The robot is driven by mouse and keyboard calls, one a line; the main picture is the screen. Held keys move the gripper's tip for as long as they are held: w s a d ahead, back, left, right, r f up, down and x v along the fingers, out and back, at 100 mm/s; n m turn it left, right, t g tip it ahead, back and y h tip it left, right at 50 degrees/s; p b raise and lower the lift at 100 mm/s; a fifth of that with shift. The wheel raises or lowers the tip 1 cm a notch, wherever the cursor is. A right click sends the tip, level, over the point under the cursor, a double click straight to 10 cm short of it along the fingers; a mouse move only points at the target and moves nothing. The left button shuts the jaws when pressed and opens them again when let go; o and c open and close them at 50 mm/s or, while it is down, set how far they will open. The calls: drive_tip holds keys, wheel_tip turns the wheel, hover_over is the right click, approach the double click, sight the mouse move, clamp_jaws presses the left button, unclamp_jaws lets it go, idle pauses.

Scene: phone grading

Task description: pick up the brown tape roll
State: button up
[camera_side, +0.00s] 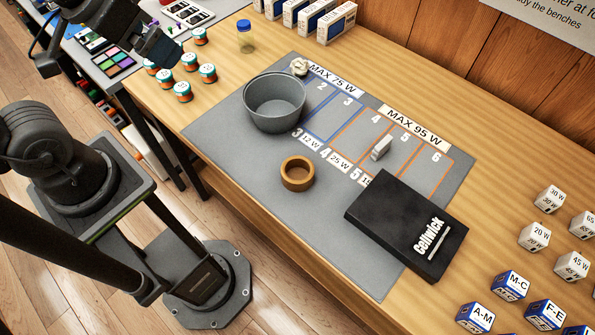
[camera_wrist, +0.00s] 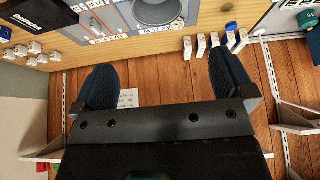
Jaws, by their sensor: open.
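The brown tape roll (camera_side: 297,185) lies flat on the grey mat (camera_side: 225,128) in the side view, a short, thick ring with an open hole. It is between the dark grey bowl (camera_side: 275,112) and the black box (camera_side: 405,228), apart from both. I cannot make out the roll in the wrist view. My gripper (camera_wrist: 163,65) is open in the wrist view, its two dark blue fingers wide apart with nothing between them. It is away from the roll, towards the upper left of the side view.
A small white block (camera_side: 381,148) stands on the mat's marked lanes. Several white cubes (camera_side: 535,238) and blue-and-white cubes (camera_side: 475,318) are at the right. Mat around the roll is clear.

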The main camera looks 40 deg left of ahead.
drive_tip(key=n+g, duration=0.6)
drive_tip(key=n, duration=0.3)
hover_over(298, 179)
wheel_tip(298, 179, down, 17)
drive_tip(key=f, duration=0.8)
drive_tip(key=shift+w+d+f, duration=0.1)
drive_tip(key=shift+w+f, duration=0.05)
drive_tip(key=shift+w, duration=0.05)
drive_tip(key=f, duration=0.4)
drive_tip(key=shift+s+a+f, duration=0.1)
drive_tip(key=shift+s+a, duration=0.1)
drive_tip(key=shift+s, duration=0.05)
drive_tip(key=shift+f, duration=0.55)
drive_tip(key=shift+c, duration=0.5)
